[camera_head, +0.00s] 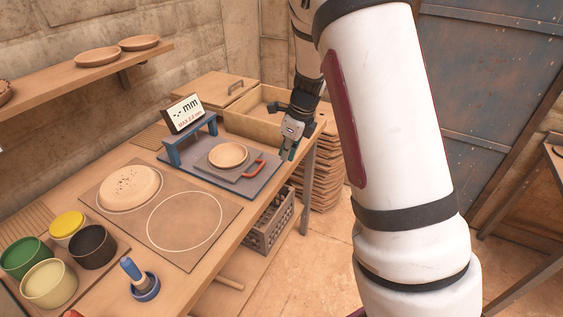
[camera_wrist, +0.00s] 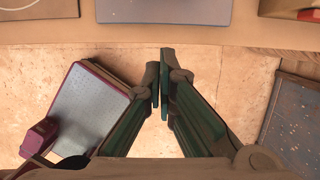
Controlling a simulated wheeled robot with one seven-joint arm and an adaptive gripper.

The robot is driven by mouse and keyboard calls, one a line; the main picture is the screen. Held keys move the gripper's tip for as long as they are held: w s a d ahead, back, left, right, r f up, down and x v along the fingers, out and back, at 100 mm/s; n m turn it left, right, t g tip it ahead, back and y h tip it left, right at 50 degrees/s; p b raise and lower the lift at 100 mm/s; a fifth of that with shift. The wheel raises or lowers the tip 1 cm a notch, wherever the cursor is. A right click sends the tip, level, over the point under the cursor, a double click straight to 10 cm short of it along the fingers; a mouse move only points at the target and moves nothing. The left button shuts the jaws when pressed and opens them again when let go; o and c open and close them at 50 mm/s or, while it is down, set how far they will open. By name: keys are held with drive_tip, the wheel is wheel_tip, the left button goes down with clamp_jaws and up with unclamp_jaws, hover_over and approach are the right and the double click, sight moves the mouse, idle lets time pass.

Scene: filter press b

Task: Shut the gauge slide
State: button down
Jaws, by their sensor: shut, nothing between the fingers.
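The gauge has a flat blue-grey base (camera_head: 203,174), a blue arch (camera_head: 190,141) and a tilted display (camera_head: 185,113) showing dashes and "mm". Its slide (camera_head: 213,168) is a grey plate in front of the arch, drawn out from under it. The slide bears a round clay-coloured disc (camera_head: 228,154), and its red handle (camera_head: 254,168) points to the table's front edge. My gripper (camera_head: 287,151) is shut and empty, beyond and to the right of the handle, apart from it. In the wrist view my gripper's fingers (camera_wrist: 163,92) meet over the floor; a grey plate, apparently the gauge base (camera_wrist: 165,10), shows at the top.
A wooden tray (camera_head: 239,125) stands behind the gauge. A brown board (camera_head: 184,248) with another disc (camera_head: 129,188) lies nearer, beside several jars (camera_head: 48,283) and a blue-handled tool (camera_head: 133,272). A crate (camera_head: 270,228) sits below the table. Floor (camera_head: 312,262) in front is open.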

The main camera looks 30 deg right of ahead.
drive_tip(key=w+f+b, duration=0.1)
drive_tip(key=f+b, duration=0.1)
drive_tip(key=w+a+f+b, duration=0.1)
drive_tip(key=f+b, duration=0.1)
drive_tip(key=f, duration=0.1)
drive_tip(key=w+a+f+b, duration=0.1)
drive_tip(key=f+b, duration=0.2)
drive_tip(key=shift+w+a, duration=0.1)
drive_tip(key=shift+w, duration=0.3)
drive_tip(key=shift+w+a+f+t, duration=0.15)
drive_tip(key=shift+w+a+t, duration=0.15)
drive_tip(key=shift+w+a, duration=0.35)
drive_tip(key=shift+w+d, duration=0.1)
drive_tip(key=shift+d, duration=0.05)
